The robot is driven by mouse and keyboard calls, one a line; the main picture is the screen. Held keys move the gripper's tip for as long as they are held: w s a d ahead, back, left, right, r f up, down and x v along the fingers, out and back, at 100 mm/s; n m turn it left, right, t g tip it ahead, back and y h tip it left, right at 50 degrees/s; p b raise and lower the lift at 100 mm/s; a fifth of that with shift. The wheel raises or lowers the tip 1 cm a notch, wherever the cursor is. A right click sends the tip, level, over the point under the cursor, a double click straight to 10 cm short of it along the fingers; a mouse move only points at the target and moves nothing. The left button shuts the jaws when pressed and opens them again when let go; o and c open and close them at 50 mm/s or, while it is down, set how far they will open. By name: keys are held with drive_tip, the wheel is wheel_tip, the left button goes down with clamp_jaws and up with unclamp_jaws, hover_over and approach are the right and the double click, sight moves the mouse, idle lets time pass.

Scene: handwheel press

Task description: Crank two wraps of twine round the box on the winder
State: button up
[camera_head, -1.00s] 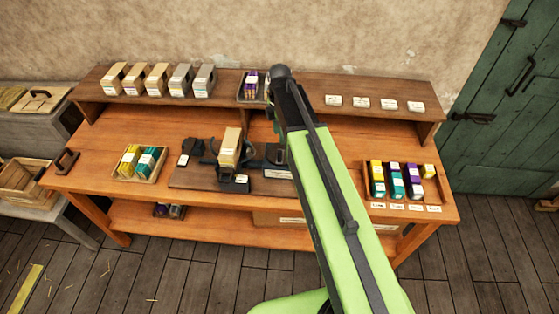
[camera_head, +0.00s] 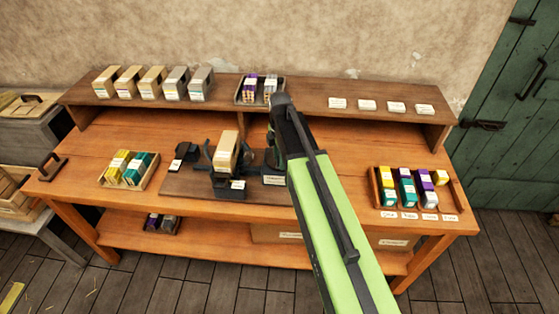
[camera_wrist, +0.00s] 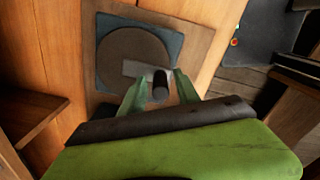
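The tan box (camera_head: 228,150) stands in the dark winder (camera_head: 230,187) on a brown board in the middle of the bench. In the wrist view, a round brown crank disc (camera_wrist: 137,60) with a pale arm (camera_wrist: 137,69) carries a dark upright handle (camera_wrist: 160,86). My gripper (camera_wrist: 159,87) is open, with one green finger on each side of the handle and a gap showing beside it. I cannot tell whether the fingers reach down past its top. In the head view my arm hides the gripper and most of the crank. No twine around the box can be made out.
A tray of yellow and teal packs (camera_head: 128,170) stands left of the winder, a tray of coloured packs (camera_head: 410,187) to the right. Boxes (camera_head: 151,82) and a small tray (camera_head: 259,90) line the raised back shelf. Bare bench top (camera_head: 340,150) lies right of my arm.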

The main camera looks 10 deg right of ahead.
clamp_jaws()
drive_tip(key=shift+w+a+m, duration=0.1)
drive_tip(key=shift+a+m, duration=0.05)
drive_tip(key=shift+m, duration=0.15)
